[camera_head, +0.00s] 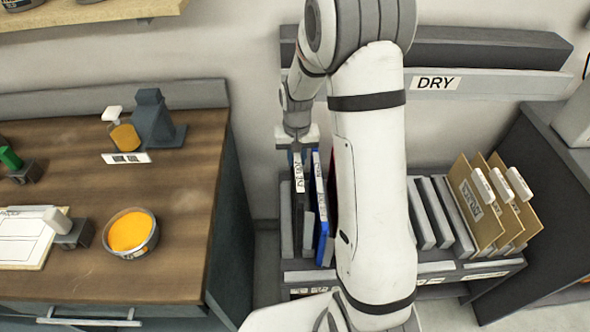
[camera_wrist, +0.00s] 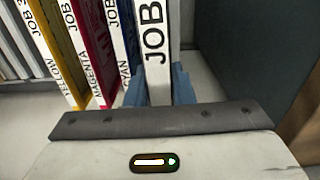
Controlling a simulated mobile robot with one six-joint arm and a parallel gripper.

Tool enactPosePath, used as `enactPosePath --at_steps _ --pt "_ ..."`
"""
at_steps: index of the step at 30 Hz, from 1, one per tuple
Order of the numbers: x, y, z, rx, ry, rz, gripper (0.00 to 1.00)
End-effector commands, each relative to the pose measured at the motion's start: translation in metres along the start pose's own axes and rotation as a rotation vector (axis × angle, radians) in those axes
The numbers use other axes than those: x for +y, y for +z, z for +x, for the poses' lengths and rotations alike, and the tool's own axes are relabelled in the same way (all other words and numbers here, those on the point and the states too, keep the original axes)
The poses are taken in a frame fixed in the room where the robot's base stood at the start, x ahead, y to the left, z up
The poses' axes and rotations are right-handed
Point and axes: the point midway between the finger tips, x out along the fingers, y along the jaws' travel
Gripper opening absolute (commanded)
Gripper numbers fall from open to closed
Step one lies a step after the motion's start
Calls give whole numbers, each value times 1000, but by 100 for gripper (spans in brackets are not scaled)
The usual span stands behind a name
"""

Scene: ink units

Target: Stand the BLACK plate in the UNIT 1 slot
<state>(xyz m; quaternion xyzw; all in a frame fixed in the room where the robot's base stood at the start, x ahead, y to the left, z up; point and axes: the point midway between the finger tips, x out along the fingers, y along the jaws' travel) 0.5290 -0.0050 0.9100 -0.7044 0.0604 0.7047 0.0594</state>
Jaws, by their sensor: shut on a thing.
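The black plate (camera_head: 298,215) stands upright at the left end of a grey rack, with a white lettered edge label. My gripper (camera_head: 297,143) is above it, its fingers closed on its upper end. In the wrist view the plate's white edge (camera_wrist: 155,50), reading JOB, lies between my blue fingertips (camera_wrist: 157,88). A blue-sided plate (camera_head: 321,205) stands just to its right. The wrist view also shows yellow (camera_wrist: 55,60), magenta (camera_wrist: 88,50) and cyan (camera_wrist: 125,50) plates alongside. I cannot make out a UNIT 1 label; my arm hides the rack's middle.
Grey dividers (camera_head: 437,215) with narrow gaps stand right of my arm. Brown folders (camera_head: 478,205) with white tabs lean at the rack's right end. A rail marked DRY (camera_head: 437,83) runs behind. A wooden counter (camera_head: 185,225) with an orange ink bowl (camera_head: 130,232) is at left.

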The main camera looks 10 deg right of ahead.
Motion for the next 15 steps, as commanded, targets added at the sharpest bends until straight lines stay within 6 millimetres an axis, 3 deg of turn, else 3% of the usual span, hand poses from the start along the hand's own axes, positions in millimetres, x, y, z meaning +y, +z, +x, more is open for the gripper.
enactPosePath --at_steps 15 --pt "0 -1 18 0 0 26 0"
